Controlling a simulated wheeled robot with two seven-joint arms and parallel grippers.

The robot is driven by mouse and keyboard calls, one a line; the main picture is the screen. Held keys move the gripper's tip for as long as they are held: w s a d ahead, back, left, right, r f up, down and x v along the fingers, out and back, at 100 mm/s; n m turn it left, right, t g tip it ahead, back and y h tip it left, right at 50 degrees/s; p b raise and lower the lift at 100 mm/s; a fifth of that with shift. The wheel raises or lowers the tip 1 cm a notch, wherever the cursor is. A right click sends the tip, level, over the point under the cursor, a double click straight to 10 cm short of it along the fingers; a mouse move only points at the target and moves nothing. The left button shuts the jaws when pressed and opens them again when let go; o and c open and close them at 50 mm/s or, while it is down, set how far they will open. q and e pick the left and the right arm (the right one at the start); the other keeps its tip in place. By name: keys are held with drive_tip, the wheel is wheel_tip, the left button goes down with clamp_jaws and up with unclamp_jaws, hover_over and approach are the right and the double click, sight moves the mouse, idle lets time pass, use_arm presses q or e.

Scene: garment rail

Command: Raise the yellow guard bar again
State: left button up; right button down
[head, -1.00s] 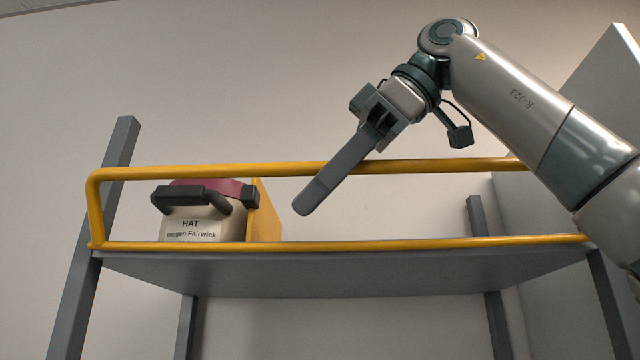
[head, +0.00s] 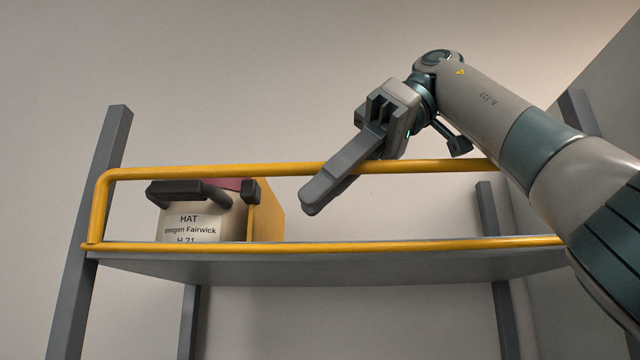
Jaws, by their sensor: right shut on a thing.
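The yellow guard bar (head: 240,170) runs across the front of the high shelf, its top rail standing well above the shelf's front edge. My right gripper (head: 325,191) comes in from the right and is shut, with its fingers crossing the top rail near the middle. The fingers point down and left, and the rail passes behind or between them. The far side of the grip is hidden. My left gripper is not in view.
A hat box (head: 200,217) with a dark handle and a label stands on the shelf (head: 330,266) at the left, beside a yellow divider (head: 266,212). The shelf right of it looks empty. Grey posts (head: 98,190) hold the shelf.

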idle(0.4)
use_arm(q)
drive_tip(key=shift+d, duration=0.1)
use_arm(e)
drive_tip(key=c, duration=1.7)
unclamp_jaws()
drive_tip(key=shift+w, duration=0.1)
